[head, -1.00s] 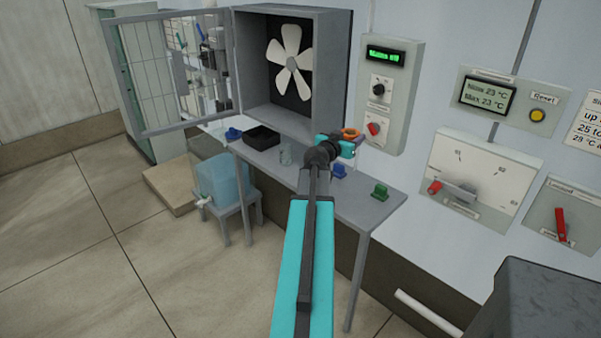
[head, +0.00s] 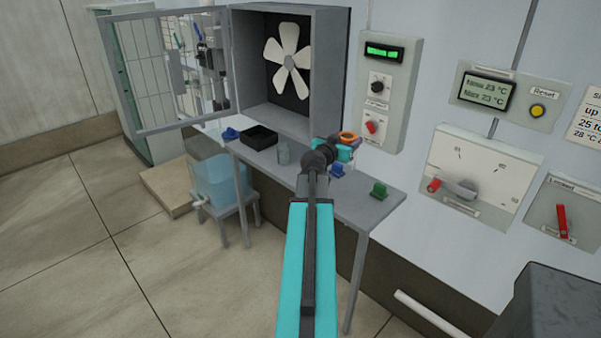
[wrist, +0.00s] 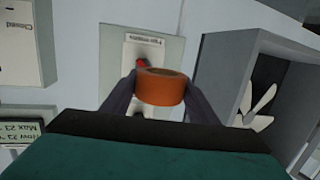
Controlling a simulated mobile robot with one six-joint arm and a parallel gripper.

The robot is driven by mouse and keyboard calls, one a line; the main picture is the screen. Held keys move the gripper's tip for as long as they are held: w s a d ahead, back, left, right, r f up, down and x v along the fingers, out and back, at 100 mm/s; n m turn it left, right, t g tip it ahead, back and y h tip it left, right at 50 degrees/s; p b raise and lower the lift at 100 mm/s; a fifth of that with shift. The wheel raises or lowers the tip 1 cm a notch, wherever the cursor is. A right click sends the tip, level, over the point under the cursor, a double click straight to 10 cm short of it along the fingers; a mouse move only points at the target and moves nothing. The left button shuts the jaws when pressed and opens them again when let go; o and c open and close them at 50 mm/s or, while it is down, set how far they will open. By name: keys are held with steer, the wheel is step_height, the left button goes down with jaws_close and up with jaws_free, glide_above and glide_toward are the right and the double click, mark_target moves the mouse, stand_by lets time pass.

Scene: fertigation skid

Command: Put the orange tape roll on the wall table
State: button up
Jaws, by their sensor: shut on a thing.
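The orange tape roll (wrist: 161,87) is between the two dark fingers of my gripper (wrist: 160,92) in the wrist view, and the gripper is shut on it. In the head view the roll (head: 348,138) shows small beyond the end of my arm, with my gripper (head: 343,148) partly hidden by the wrist. The wall table (head: 365,207) is a narrow grey table along the wall. The roll appears above the table, near the wall; the exact height cannot be told.
Bare tabletop shows near the front right.

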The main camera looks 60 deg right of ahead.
steer(key=w+a+f+b, duration=0.4)
steer(key=w+f+b, duration=0.1)
steer(key=f+b, duration=0.5)
steer(key=w+a+f+n+t+b, duration=0.1)
steer(key=w+a+f+b, duration=0.4)
steer(key=f+b, duration=0.4)
steer(key=shift+w+a+f+t+b, duration=0.15)
steer(key=shift+a+f+t+b, duration=0.2)
steer(key=shift+b, duration=1.45)
steer(key=shift+d, duration=0.1)
steer(key=p, duration=0.2)
glide_above(343, 196)
steer(key=shift+f, duration=0.7)
steer(key=shift+f, duration=1.8)
steer(key=shift+f+b, duration=0.15)
steer(key=shift+b, duration=0.3)
